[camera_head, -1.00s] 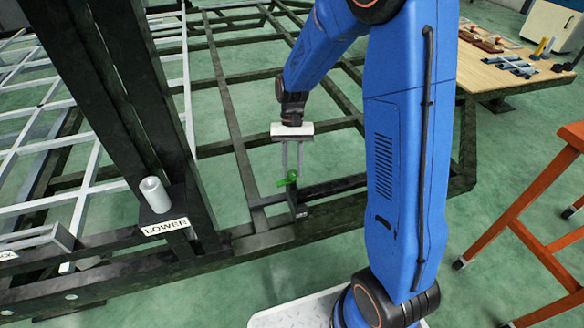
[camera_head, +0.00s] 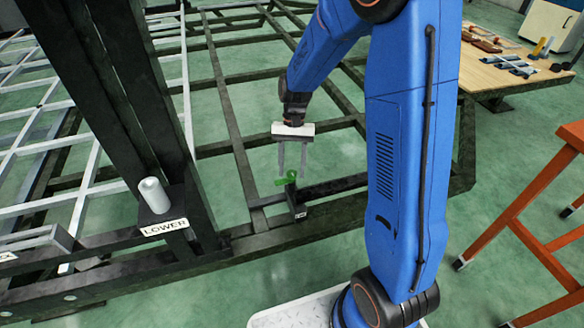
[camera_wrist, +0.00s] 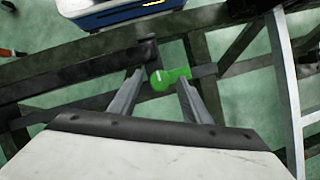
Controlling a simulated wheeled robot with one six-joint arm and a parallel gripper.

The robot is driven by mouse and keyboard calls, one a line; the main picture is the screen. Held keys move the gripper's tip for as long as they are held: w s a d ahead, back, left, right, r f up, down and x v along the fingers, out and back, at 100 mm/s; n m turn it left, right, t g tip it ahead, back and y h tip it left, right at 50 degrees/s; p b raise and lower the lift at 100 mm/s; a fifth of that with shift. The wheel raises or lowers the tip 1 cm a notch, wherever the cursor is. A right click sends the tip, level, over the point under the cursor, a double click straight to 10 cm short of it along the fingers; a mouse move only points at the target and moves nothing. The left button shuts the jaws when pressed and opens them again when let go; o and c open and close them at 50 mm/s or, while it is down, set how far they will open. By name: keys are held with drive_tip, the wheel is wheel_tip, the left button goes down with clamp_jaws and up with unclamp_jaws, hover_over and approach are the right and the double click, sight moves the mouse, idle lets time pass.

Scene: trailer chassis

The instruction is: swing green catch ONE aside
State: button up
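The green catch (camera_head: 287,179) sits on top of a short dark post (camera_head: 297,205) at the near frame rail. A small label on the post is too small to read. My gripper (camera_head: 292,176) points down over the catch, its two grey fingers apart and empty. In the wrist view the catch (camera_wrist: 170,78) shows just beyond and between the fingertips of my gripper (camera_wrist: 160,84). I cannot tell whether either finger touches it.
The dark chassis frame (camera_head: 225,110) spreads around the catch. An orange stand (camera_head: 540,190) and a wooden workbench (camera_head: 495,70) are at the right.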

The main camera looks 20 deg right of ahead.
drive_tip(key=v, duration=1.7)
drive_tip(key=shift+w+r, duration=0.15)
drive_tip(key=s+d+r+n+t, duration=0.1)
drive_tip(key=s+r+t, duration=0.15)
drive_tip(key=s, duration=0.55)
drive_tip(key=s+d+r+n+t, duration=0.15)
drive_tip(key=s+r, duration=0.25)
drive_tip(key=s, duration=0.4)
drive_tip(key=s+d+f+n+t+h, duration=0.1)
drive_tip(key=s+t, duration=0.3)
drive_tip(key=s, duration=1)
drive_tip(key=shift+d+f+n+t+h, duration=0.4)
drive_tip(key=shift+d+f+n, duration=0.15)
drive_tip(key=shift+d, duration=0.25)
drive_tip(key=shift+o, duration=0.2)
